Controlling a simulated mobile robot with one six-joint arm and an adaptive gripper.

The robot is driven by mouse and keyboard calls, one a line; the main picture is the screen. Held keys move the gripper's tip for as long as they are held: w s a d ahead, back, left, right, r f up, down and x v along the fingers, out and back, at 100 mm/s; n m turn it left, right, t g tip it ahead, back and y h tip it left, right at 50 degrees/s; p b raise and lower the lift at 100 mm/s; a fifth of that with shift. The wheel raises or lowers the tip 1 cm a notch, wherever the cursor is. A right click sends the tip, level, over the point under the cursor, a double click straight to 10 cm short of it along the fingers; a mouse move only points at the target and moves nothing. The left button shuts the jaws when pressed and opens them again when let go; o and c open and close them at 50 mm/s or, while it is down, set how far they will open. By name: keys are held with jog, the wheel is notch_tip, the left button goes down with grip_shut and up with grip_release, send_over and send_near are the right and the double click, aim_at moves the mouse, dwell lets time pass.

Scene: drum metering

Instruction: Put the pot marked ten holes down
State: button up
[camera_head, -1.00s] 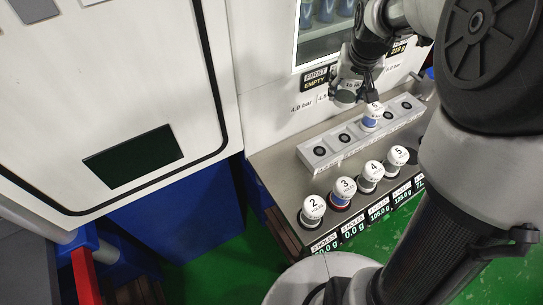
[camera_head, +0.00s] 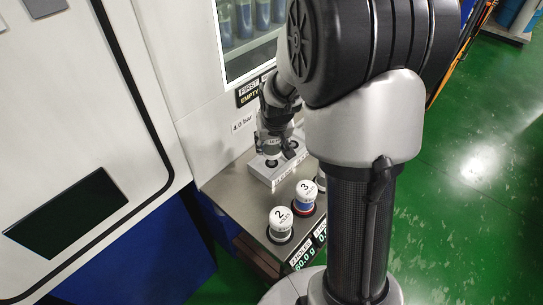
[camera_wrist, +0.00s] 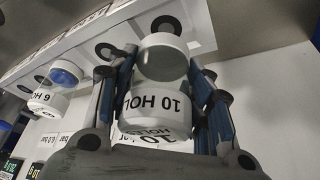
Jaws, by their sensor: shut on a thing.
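The pot marked ten holes (camera_wrist: 158,100) is in my gripper (camera_wrist: 160,80) in the wrist view. It is a white pot with a clear part and black "10 HOL" lettering, one finger on each side. In the head view, my gripper (camera_head: 273,148) points down over the left end of the pale rack (camera_head: 262,172). The held pot cannot be made out clearly there. The rack's underside-facing row of dark ringed seats (camera_wrist: 105,50) shows at the top of the wrist view. I cannot tell whether the pot touches the rack.
Pots marked 2 (camera_head: 281,219) and 3 (camera_head: 306,193) stand at the bench front, above weight displays (camera_head: 303,261). My arm hides the bench's right side. A white cabinet wall (camera_head: 205,100) rises behind.

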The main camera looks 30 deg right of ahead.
aim_at(272, 153)
jog(key=shift+f+b, duration=0.7)
jog(key=shift+f, duration=1.45)
jog(key=shift+f, duration=0.25)
jog(key=o, duration=1.2)
jog(key=shift+r, duration=0.1)
jog(key=shift+r, duration=0.1)
